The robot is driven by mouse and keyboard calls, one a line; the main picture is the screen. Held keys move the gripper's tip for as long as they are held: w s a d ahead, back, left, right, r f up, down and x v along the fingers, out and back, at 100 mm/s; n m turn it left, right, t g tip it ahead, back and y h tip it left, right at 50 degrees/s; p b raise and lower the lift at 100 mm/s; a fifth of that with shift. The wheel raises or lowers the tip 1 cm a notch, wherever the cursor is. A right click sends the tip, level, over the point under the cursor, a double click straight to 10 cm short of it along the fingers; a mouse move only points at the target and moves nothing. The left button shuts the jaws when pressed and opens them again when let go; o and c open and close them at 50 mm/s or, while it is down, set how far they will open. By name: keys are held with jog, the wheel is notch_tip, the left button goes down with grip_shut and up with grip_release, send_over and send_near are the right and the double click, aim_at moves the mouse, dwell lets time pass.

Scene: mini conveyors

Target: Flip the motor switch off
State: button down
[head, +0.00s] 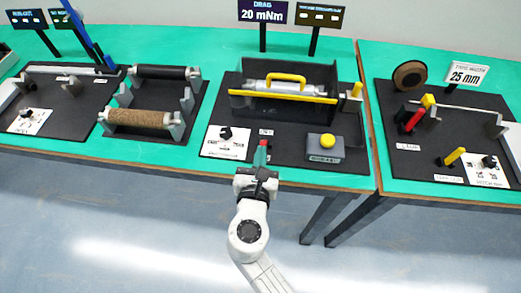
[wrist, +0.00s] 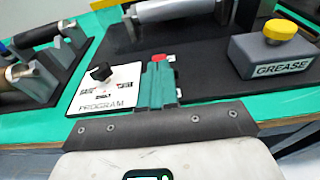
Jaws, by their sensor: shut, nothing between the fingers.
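My gripper (head: 261,157) is shut and empty, reaching over the front edge of the middle black station. Its green fingers also show in the wrist view (wrist: 157,82). A small red piece (wrist: 158,58), which looks like the switch, sits right at the fingertips, partly hidden by them; in the head view the red (head: 263,144) shows just past the tips. I cannot tell whether the fingers touch it or which way it is set. A small white label (head: 266,132) lies just behind it, too small to read.
A white PROGRAM plate with a black knob (wrist: 101,73) is left of the fingers. A grey GREASE box with a yellow button (head: 325,149) is to the right. A sign (head: 262,12) reads DRAG 20 mNm.

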jog(key=shift+w+d+r+p, duration=0.1)
jog(key=shift+w+r+p, duration=0.6)
jog(key=shift+r+p, duration=0.5)
jog(key=shift+w+r+p, duration=0.2)
jog(key=shift+w+p, duration=0.25)
jog(key=shift+w, duration=0.05)
jog(key=shift+w+r+p, duration=0.15)
jog(key=shift+w+p, duration=0.25)
jog(key=shift+w, duration=0.05)
jog(key=shift+f, duration=0.1)
jog(key=shift+s+f, duration=0.1)
